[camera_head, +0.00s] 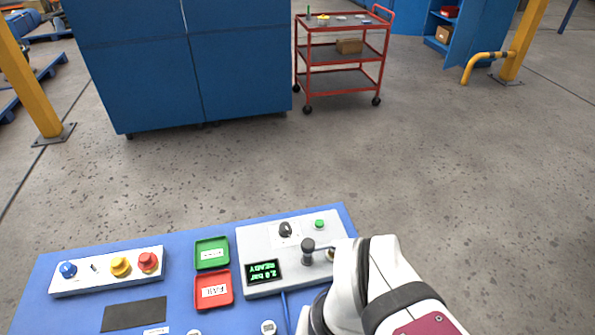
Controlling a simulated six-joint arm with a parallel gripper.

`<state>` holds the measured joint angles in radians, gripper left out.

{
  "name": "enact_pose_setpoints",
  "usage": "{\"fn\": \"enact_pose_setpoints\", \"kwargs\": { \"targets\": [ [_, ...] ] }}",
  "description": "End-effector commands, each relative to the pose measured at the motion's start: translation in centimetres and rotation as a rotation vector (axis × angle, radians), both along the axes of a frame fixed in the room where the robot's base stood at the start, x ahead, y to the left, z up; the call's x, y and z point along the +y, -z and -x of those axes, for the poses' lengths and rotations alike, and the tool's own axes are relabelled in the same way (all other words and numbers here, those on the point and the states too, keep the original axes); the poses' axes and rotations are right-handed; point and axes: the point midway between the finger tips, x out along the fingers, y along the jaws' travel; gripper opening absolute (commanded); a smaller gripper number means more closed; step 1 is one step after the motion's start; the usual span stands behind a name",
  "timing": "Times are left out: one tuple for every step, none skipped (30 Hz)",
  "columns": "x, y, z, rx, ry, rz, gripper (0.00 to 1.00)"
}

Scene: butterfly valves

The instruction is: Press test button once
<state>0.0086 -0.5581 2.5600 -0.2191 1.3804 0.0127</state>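A grey test unit (262,238) sits on the blue bench top at the lower middle. A small green button (319,224) is at its far right corner, uncovered. I take it to be the test button, but I can read no label. A black rotary knob (285,229) is left of it on a white plate. A dark display (264,271) shows green text, upside down, reading READY and 2.0 bar. A black knobbed post (308,246) stands near the unit's middle. My white arm covers the unit's right front part. My gripper cannot be made out.
A green tray (198,253) and a red tray marked FAIL (203,303) lie left of the unit. A white box (90,282) with blue, yellow and red controls is further left. A dark mat (134,314) lies in front. Blue cabinets and a red cart (338,54) stand well behind.

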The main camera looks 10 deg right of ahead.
Motion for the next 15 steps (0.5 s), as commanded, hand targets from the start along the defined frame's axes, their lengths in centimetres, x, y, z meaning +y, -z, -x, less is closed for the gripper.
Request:
{"fn": "enact_pose_setpoints", "kwargs": {
  "targets": [
    [0.00,0.00,0.00,0.000,0.000,0.000,0.33],
    [0.00,0.00,0.00,0.000,0.000,0.000,0.28],
    [0.00,0.00,0.00,0.000,0.000,0.000,0.21],
    [0.00,0.00,0.00,0.000,0.000,0.000,0.15],
    [0.00,0.00,0.00,0.000,0.000,0.000,0.10],
    [0.00,0.00,0.00,0.000,0.000,0.000,0.03],
    [0.00,0.00,0.00,0.000,0.000,0.000,0.00],
    [0.00,0.00,0.00,0.000,0.000,0.000,0.00],
    [0.00,0.00,0.00,0.000,0.000,0.000,0.00],
    [0.00,0.00,0.00,0.000,0.000,0.000,0.00],
    [0.00,0.00,0.00,0.000,0.000,0.000,0.00],
    [0.00,0.00,0.00,0.000,0.000,0.000,0.00],
    [0.00,0.00,0.00,0.000,0.000,0.000,0.00],
    [0.00,0.00,0.00,0.000,0.000,0.000,0.00],
    [0.00,0.00,0.00,0.000,0.000,0.000,0.00]
  ]
}}
